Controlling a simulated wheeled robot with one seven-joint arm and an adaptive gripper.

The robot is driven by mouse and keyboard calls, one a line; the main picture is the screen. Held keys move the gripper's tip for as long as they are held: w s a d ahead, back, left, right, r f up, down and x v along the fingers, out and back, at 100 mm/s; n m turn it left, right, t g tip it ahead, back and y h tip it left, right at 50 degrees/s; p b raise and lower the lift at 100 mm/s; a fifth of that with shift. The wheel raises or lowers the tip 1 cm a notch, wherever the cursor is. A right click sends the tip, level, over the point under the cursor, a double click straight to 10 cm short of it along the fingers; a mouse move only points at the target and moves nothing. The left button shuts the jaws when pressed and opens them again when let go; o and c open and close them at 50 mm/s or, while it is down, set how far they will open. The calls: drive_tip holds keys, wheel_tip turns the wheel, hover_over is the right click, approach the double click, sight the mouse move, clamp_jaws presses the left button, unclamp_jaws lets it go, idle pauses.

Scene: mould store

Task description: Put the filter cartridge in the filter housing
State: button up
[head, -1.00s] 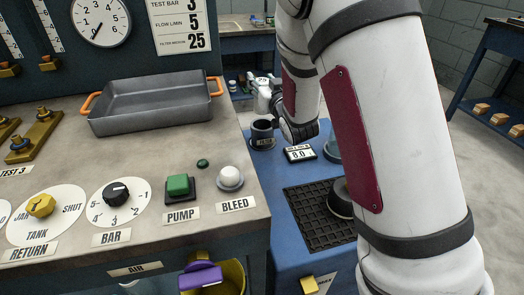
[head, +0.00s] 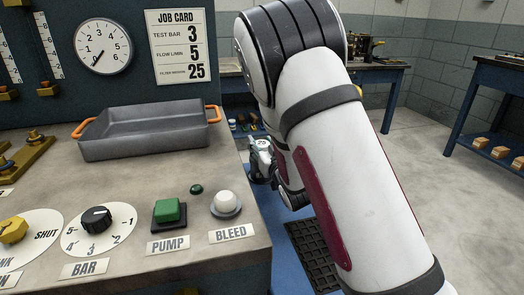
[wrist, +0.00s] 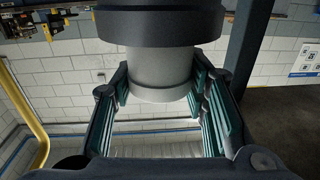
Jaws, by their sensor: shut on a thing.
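My gripper (wrist: 160,100) is shut on a pale cylinder with a wide dark end, the filter cartridge (wrist: 160,72); its fingers press on both sides of the pale part. In the head view a small white piece marked 25 (head: 262,144) shows at my gripper (head: 263,170), beyond the counter's right edge and partly behind my arm. I cannot make out a filter housing; my arm and the counter cover much of the blue bench (head: 300,218).
The counter (head: 140,180) at left carries a grey tray (head: 148,145) with orange handles, a green PUMP button (head: 167,211) and a white BLEED knob (head: 225,203). A black grating (head: 315,258) lies on the blue bench. A job card (head: 180,45) reads 3, 5, 25.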

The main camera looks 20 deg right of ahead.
drive_tip(key=shift+f, duration=0.35)
drive_tip(key=shift+f, duration=0.15)
drive_tip(key=o, duration=1.2)
drive_tip(key=s+p, duration=0.6)
drive_tip(key=s, duration=0.6)
drive_tip(key=shift+d, duration=0.45)
